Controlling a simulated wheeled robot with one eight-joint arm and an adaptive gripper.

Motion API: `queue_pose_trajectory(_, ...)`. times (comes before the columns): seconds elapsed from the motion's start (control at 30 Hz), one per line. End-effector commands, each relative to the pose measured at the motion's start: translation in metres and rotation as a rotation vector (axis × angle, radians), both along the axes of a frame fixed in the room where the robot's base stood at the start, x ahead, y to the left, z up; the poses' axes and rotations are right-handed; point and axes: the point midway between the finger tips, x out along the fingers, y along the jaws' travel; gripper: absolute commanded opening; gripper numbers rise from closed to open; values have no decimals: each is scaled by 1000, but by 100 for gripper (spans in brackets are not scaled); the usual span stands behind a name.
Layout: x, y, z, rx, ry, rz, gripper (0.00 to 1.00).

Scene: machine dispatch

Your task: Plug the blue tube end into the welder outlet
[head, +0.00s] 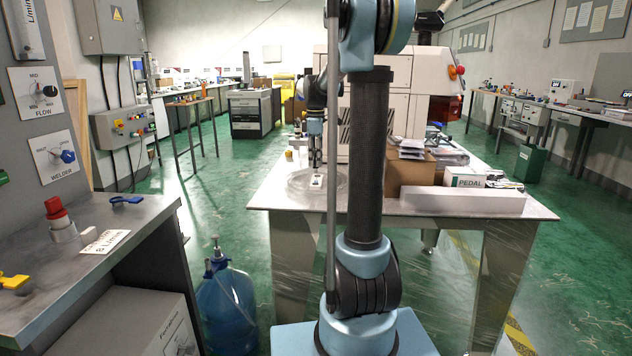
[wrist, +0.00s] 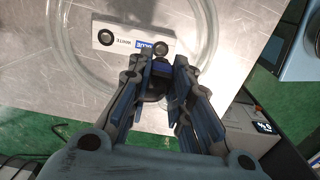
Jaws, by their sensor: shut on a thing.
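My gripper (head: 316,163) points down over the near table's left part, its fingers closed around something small. In the wrist view, a small blue piece (wrist: 160,68) shows between the fingertips (wrist: 162,74); I take it as the blue tube end, mostly hidden by the fingers. Just beyond the fingertips lies a white block (wrist: 120,36), with "BLUE" and "WHITE" labels and two dark round openings. A clear tube (wrist: 67,60) is coiled around it on the metal top. In the head view, a "WELDER" dial plate (head: 55,157) with a blue knob is on the left panel; I cannot make out an outlet opening.
A cardboard box (head: 408,175), papers, a "PEDAL" box (head: 465,178) and a long white box (head: 463,202) fill the table's right side. A blue bottle (head: 228,312) stands on the floor between this table (head: 290,202) and the left bench (head: 130,225). A beige machine (head: 425,85) stands behind.

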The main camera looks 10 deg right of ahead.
Motion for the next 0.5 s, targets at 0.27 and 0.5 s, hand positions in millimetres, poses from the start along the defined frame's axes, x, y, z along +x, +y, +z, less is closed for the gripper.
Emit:
queue_pose_trajectory(0.27,0,0,2,0,0,0,0)
queue_pose_trajectory(0.5,0,0,15,0,0,0,0)
